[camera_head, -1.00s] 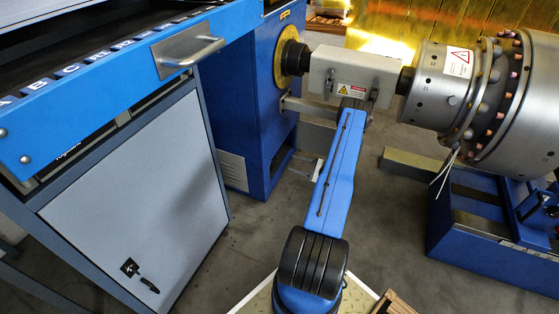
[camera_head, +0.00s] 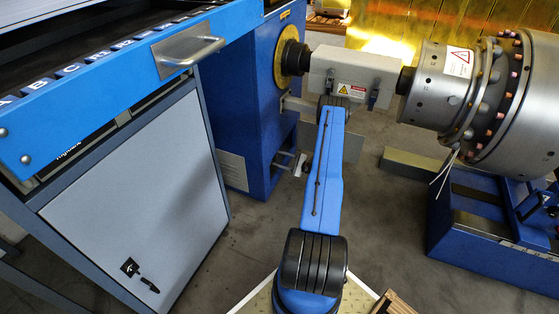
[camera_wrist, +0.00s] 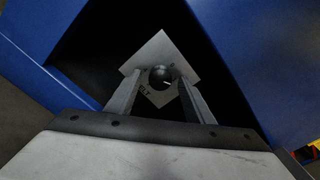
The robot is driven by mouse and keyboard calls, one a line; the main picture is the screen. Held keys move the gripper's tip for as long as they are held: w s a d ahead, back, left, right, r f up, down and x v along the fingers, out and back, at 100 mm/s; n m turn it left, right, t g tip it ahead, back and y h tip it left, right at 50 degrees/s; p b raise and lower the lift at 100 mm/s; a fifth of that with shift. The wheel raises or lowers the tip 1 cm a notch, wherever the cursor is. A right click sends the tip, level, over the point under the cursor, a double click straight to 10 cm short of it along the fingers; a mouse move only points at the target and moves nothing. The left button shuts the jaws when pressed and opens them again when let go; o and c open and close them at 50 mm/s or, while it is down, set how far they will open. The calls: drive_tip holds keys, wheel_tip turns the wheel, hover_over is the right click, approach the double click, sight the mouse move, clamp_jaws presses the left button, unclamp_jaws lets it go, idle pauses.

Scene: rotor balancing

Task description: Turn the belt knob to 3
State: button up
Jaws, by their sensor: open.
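The belt knob (camera_wrist: 160,76) is a small round black knob with a short light pointer mark. It sits on a pale square plate (camera_wrist: 158,48) that appears as a diamond in the wrist view. Lettering on the lower part of the plate is partly hidden, and I cannot read a scale. My gripper (camera_wrist: 157,83) is open, with one finger on each side of the knob. I cannot tell whether either finger touches it. In the head view my arm hides the knob.
The plate lies in a dark recess of the blue machine stand (camera_head: 240,110), with blue walls (camera_wrist: 245,50) close around. A shaft housing (camera_head: 350,72) and the large rotor (camera_head: 490,100) stand above and right. A grey cabinet (camera_head: 135,190) is at left.

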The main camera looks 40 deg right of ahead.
drive_tip(key=c, duration=1)
drive_tip(key=shift+c, duration=0.2)
drive_tip(key=shift+m, duration=0.3)
drive_tip(key=m, duration=0.4)
drive_tip(key=shift+m, duration=0.3)
drive_tip(key=m, duration=0.5)
drive_tip(key=shift+s, duration=0.1)
drive_tip(key=m, duration=0.6)
drive_tip(key=shift+m, duration=0.4)
drive_tip(key=m, duration=0.6)
drive_tip(key=shift+m, duration=0.6)
